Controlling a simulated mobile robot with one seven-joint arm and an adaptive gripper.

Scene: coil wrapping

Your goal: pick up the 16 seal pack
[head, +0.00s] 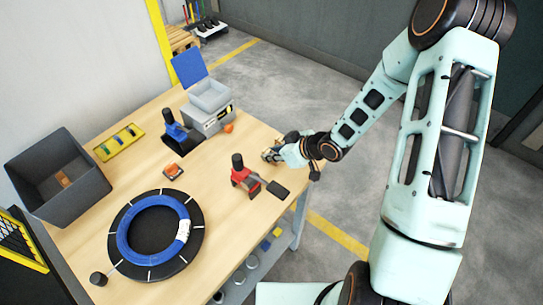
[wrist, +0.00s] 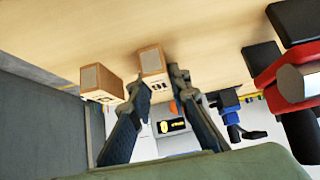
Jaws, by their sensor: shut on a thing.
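Two small tan packs with grey end faces show in the wrist view. One pack (wrist: 153,62) sits between my gripper's fingers, which are shut on it; its dark marking, too small to read surely, may be an upside-down 16. The other pack (wrist: 97,80) stands just to the left, outside the fingers, with its own dark marking. My gripper (wrist: 161,84) also shows in the head view (head: 273,155), low over the table's far right edge. The held pack seems at table level; I cannot tell whether it touches the wood. In the head view my gripper largely hides the packs.
A red and black tool (head: 244,178) stands close to my gripper. A blue tool (head: 175,131) and a grey device (head: 212,115) are farther back. A blue coil (head: 128,238) lies on a black disc, and a dark bin (head: 62,180) stands at left.

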